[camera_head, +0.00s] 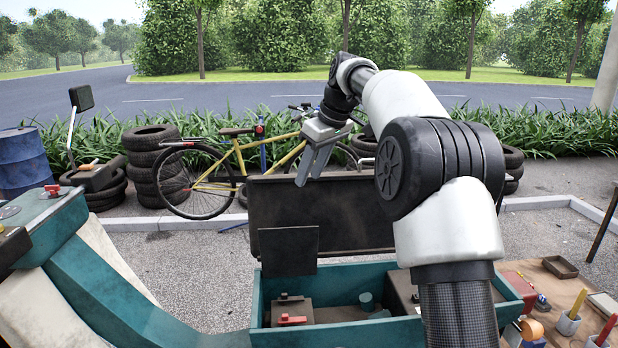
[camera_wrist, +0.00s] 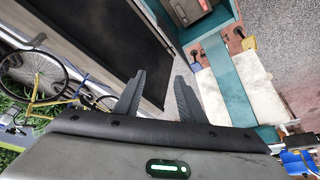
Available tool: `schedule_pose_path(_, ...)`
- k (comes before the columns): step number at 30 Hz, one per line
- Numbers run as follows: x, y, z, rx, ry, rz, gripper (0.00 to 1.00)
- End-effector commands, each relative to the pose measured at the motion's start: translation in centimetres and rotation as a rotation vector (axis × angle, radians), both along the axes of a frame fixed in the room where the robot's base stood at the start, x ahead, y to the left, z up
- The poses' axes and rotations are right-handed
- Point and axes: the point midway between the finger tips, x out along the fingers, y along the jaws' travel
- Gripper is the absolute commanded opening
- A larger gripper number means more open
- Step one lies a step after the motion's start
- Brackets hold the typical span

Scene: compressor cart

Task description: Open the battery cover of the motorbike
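The teal body with an open-topped compartment (camera_head: 258,318) is at the bottom of the head view. A large dark panel (camera_head: 350,210) stands upright at its back edge, and a smaller dark panel (camera_head: 288,250) stands in front of it. I cannot tell which panel is the battery cover. Inside the compartment sits a brownish box with a red part (camera_head: 293,320). The wrist view shows the open, empty fingers (camera_wrist: 157,95), a dark panel (camera_wrist: 105,40) and the teal and white body (camera_wrist: 235,85).
A wooden surface with tools and cups (camera_head: 567,322) is at the lower right. A yellow bicycle (camera_head: 215,182), stacked tyres (camera_head: 150,165) and a blue barrel (camera_head: 24,160) stand behind. Gravel (camera_head: 205,270) lies open left of the compartment. My arm hides part of the compartment's right side.

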Motion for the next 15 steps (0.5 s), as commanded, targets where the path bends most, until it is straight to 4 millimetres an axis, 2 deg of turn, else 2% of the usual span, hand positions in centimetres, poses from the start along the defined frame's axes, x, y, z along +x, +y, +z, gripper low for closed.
schedule_pose_path(4, 0.0, 0.0, 0.0, 0.000, 0.000, 0.000, 0.37)
schedule_pose_path(7, -0.1, 0.1, -0.3, -0.001, -0.004, 0.008, 0.20)
schedule_pose_path(10, -0.8, 0.3, -1.4, -0.006, -0.028, 0.050, 0.03)
schedule_pose_path(11, -1.1, 0.4, -1.9, -0.009, -0.040, 0.070, 0.00)
schedule_pose_path(15, -3.4, 0.9, -4.7, -0.029, -0.130, 0.208, 0.00)
